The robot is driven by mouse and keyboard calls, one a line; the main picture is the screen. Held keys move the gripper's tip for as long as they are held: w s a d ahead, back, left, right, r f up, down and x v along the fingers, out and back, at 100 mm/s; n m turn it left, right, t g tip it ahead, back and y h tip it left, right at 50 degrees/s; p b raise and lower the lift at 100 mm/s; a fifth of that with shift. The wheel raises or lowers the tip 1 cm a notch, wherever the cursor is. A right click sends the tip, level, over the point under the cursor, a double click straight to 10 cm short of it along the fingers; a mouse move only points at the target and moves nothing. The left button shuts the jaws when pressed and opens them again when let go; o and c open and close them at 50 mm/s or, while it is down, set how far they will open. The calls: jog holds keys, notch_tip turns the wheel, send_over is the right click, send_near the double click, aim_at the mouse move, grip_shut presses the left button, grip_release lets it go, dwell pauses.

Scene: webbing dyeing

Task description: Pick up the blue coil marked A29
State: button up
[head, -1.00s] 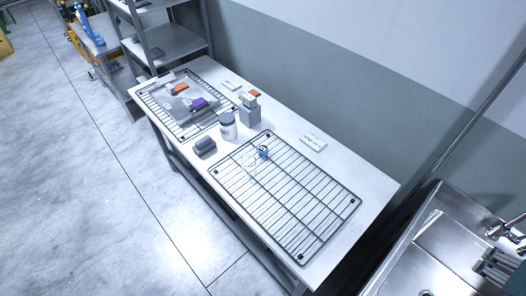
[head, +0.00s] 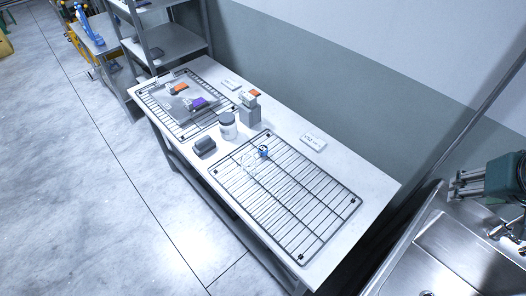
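A small blue item (head: 264,152), possibly the coil, lies near the far left part of the front wire rack (head: 300,190) on the white table. Thin pale strands seem to lie on the rack beside it. Any A29 marking is too small to read. My gripper (head: 455,188) is at the right edge, above the back of the sink, well to the right of the rack and apart from it. Its grey fingers point left. I cannot tell how far apart they are, and I see nothing held in them.
A white-lidded jar (head: 228,126), a dark grey object (head: 204,147) and a grey block (head: 249,108) stand between the racks. A tray (head: 178,106) with orange (head: 179,89) and purple (head: 198,103) items sits on the back rack. A white label (head: 313,142) lies near the wall. The steel sink (head: 452,262) is at right.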

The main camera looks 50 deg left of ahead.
jog(key=w+a+f+n+g, duration=0.15)
jog(key=w+a, duration=0.25)
jog(key=a, duration=0.4)
jog(key=w+a+f+n, duration=0.1)
jog(key=w+a+n, duration=0.2)
jog(key=a, duration=0.6)
jog(key=n+g+h+b, duration=0.15)
jog(key=n+g, duration=0.25)
jog(key=n, duration=0.8)
send_over(262, 148)
jog(key=shift+m, duration=0.25)
jog(key=f, duration=2.7)
jog(key=shift+w+d+f, duration=0.1)
jog(key=shift+w+f, duration=0.1)
jog(key=shift+f, duration=0.1)
jog(key=shift+s+f, duration=0.15)
jog(key=shift+s, duration=0.05)
jog(key=shift+f, duration=0.1)
jog(key=shift+f, duration=1.2)
jog(key=shift+f, duration=0.1)
